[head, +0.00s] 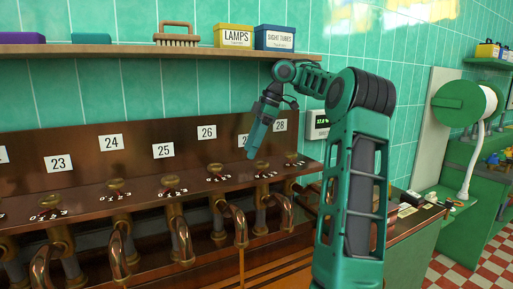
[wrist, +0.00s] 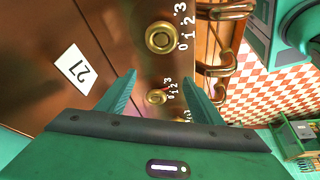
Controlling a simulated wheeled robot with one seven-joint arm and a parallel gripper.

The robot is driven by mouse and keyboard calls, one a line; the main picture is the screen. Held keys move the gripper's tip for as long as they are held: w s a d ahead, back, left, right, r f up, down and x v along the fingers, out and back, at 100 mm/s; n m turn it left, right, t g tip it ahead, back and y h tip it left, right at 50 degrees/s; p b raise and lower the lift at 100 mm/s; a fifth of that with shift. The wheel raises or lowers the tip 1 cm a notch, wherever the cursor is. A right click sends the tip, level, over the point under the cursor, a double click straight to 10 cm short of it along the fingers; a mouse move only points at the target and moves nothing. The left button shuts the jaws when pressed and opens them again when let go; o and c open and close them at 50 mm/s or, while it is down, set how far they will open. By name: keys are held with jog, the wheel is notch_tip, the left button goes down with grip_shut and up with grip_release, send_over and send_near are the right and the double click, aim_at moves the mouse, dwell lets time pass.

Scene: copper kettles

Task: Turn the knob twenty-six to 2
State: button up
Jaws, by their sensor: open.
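Plate 26 (head: 207,132) is on the copper back panel, and brass knob twenty-six (head: 214,169) sits below it above a small 0–3 scale. Its setting is too small to read. My gripper (head: 251,150) points down, right of plate 26, in front of where plate 27 would be, and apart from knob twenty-six. In the wrist view my gripper (wrist: 161,80) is open and empty, its two fingers spread. A small brass knob (wrist: 156,97) with a scale shows between the fingers, further off. I cannot tell its number.
In the wrist view, plate 27 (wrist: 75,70) and a larger brass knob (wrist: 163,38) are close by. Copper taps (head: 235,218) stick out below the knobs. A shelf (head: 120,50) with a brush and boxes runs above. Knob 27 (head: 263,166) is beside my gripper.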

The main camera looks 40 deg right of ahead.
jog(key=shift+s+d, duration=0.65)
jog(key=shift+d, duration=0.35)
